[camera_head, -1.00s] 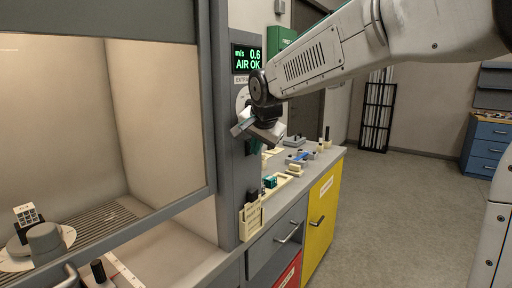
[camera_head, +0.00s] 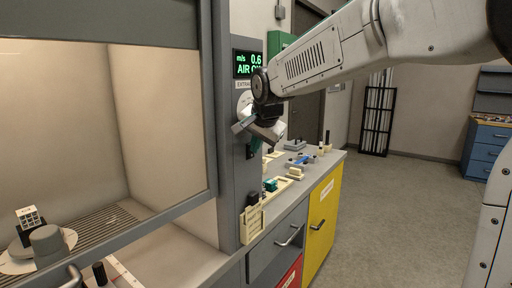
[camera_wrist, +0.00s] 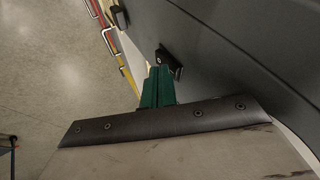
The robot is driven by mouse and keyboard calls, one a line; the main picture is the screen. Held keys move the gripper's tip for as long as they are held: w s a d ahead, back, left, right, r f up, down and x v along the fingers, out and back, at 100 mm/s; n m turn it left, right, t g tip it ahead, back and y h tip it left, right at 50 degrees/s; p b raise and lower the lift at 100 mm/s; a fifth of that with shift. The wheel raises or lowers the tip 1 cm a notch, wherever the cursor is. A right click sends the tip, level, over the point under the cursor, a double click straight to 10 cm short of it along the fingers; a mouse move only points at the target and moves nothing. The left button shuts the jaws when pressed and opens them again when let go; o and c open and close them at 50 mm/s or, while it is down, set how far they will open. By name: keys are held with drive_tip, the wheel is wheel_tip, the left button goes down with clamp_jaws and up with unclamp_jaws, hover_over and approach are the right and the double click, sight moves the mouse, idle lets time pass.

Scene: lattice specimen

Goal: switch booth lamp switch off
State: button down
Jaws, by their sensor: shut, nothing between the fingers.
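The fume booth's grey front post (camera_head: 229,130) stands left of centre in the head view. A small black switch (camera_wrist: 169,63) on a dark panel shows in the wrist view; I take it for the booth lamp switch. In the head view it is mostly hidden by my gripper, so its position cannot be read. My gripper (camera_head: 253,150) is at the post, below the green air display (camera_head: 247,64). Its green fingers (camera_wrist: 157,88) are together and empty, with their tips close to the switch. I cannot tell whether they touch it.
A cream holder (camera_head: 252,224) is fixed low on the post. The worktop beyond carries a teal block (camera_head: 271,185) and several small items. A yellow cabinet door (camera_head: 322,212) is below. The booth (camera_head: 160,120) holds a cube on a stand (camera_head: 28,218). Open floor lies right.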

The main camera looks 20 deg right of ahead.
drive_tip(key=shift+s, duration=0.1)
drive_tip(key=s+d+f+v, duration=0.1)
drive_tip(key=d+v, duration=0.1)
drive_tip(key=v, duration=1)
drive_tip(key=shift+s, duration=0.3)
